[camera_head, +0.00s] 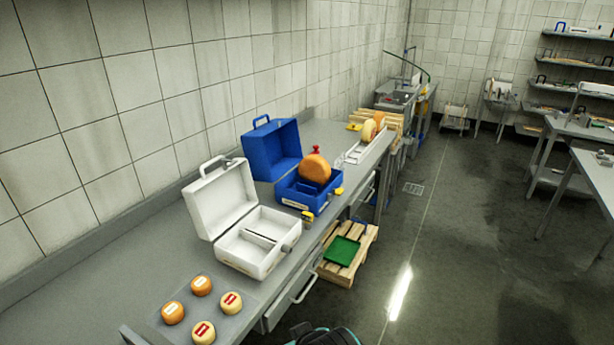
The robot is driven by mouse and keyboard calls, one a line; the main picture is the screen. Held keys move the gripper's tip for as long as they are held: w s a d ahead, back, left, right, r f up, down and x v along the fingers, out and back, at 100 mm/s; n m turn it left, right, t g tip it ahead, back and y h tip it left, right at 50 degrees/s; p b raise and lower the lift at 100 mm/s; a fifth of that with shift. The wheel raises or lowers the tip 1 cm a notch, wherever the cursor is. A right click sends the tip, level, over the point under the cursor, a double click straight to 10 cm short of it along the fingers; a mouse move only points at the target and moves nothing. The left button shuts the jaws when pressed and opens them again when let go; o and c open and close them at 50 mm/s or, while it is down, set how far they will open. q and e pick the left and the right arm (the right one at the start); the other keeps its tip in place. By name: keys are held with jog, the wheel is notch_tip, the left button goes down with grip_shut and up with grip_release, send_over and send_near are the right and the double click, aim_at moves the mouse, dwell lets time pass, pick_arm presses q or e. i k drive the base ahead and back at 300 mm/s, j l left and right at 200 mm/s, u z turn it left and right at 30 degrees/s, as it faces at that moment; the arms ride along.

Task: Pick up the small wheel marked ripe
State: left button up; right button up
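Several small cheese wheels sit at the near end of the grey counter, on a flat grey mat or board. Two are orange with pale labels, one at the back (201,286) and one at the left (172,313). Two are pale yellow with red labels, one at the right (231,303) and one at the front (203,332). The marks on the labels are too small to read, so I cannot tell which is marked ripe. Neither of my grippers is in view.
An open white case (262,264) with a divider stands just behind the small wheels. Beyond it an open blue case (273,150) holds a large orange wheel (315,168). A pallet (348,272) with a green tray (342,251) is below the counter.

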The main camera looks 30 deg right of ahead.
aim_at(315, 168)
jog(key=z, duration=1.4)
jog(key=i+l, duration=0.1)
jog(key=i, duration=0.35)
jog(key=i+l, duration=0.1)
jog(key=i, duration=0.4)
jog(key=i+l+u, duration=0.1)
jog(key=i, duration=0.35)
jog(key=i+l, duration=0.15)
jog(key=i, duration=0.3)
